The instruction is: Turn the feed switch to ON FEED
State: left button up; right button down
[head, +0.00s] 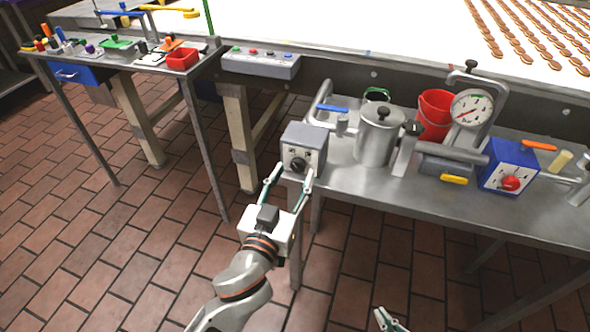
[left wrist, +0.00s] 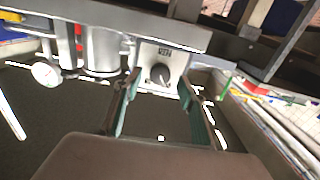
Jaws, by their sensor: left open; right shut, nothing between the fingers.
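A grey switch box (head: 303,140) stands at the left end of the metal bench, with a black rotary knob (head: 298,165) on its pale front face. In the left wrist view, the knob (left wrist: 160,74) appears between the fingertips, with a small dark label above it, too small to read. My left gripper (head: 293,175) is open in front of the box, its fingers on either side of the knob. I cannot tell whether they touch it. My right gripper (head: 390,322) is shut and empty at the bottom edge of the head view, only its fingers showing.
On the bench (head: 345,187) stand a steel pot (head: 378,140), a red bucket (head: 434,112), a pressure gauge (head: 472,110) and a blue box with a red knob (head: 508,168). A button panel (head: 261,62) is behind. A tool table (head: 130,60) is at left; the tiled floor between is clear.

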aim_at(298, 164)
pick_arm(q)
jog(key=shift+x, duration=1.2)
jog(key=c, duration=1.1)
